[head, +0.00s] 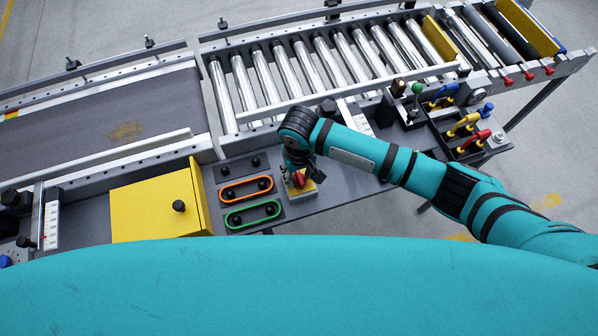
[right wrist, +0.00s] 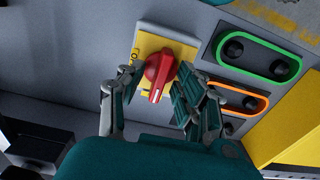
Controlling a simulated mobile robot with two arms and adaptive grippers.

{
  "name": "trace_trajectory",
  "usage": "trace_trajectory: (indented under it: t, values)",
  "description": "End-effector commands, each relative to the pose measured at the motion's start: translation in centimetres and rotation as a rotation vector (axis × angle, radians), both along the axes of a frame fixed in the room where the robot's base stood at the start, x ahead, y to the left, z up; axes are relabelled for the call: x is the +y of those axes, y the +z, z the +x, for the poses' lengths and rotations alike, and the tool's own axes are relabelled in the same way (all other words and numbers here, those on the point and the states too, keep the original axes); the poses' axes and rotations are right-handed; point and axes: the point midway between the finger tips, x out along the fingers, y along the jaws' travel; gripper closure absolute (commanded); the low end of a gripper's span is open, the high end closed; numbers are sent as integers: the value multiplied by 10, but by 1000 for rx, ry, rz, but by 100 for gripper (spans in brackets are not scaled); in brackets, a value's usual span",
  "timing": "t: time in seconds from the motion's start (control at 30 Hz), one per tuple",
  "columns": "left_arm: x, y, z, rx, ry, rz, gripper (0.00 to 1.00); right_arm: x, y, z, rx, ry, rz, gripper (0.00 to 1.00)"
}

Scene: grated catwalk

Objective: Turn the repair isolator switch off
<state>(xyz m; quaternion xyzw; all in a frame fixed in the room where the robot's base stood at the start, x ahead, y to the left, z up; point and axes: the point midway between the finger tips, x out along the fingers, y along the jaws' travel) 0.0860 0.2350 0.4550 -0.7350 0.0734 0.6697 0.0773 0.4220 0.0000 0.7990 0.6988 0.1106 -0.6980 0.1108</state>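The isolator switch is a red rotary knob (head: 299,180) on a yellow plate (head: 307,188), set on a grey box at the front edge of the panel. In the right wrist view the red knob (right wrist: 160,70) sits on its yellow plate (right wrist: 150,48), between the fingers of my right gripper (right wrist: 158,88). The fingers are apart on both sides of the knob, and gaps show between them and it. In the head view my right gripper (head: 304,175) is over the switch and partly covers it. My left gripper is not in view.
Left of the switch are an orange-ringed button pair (head: 246,189) and a green-ringed pair (head: 252,214). A yellow box (head: 160,205) stands further left. Behind are a roller conveyor (head: 320,65) and a dark belt (head: 110,120). Coloured-handled tools (head: 465,125) stand at the right.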

Motion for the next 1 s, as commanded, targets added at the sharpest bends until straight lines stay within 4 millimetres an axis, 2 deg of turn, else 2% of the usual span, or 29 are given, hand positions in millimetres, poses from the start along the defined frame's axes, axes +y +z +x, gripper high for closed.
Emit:
trace_trajectory:
  t: [0.07, 0.33, 0.77, 1.0]
  values:
    - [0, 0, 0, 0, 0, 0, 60, 0, 0, 0, 0, 0, 0, 65]
    - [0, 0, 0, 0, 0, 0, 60, 0, 0, 0, 1, 0, 0, 99]
    - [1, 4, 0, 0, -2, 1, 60, 0, 2, 0, 1, 28, 0, 100]
    - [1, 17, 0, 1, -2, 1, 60, 0, 3, -1, 4, 152, -1, 100]
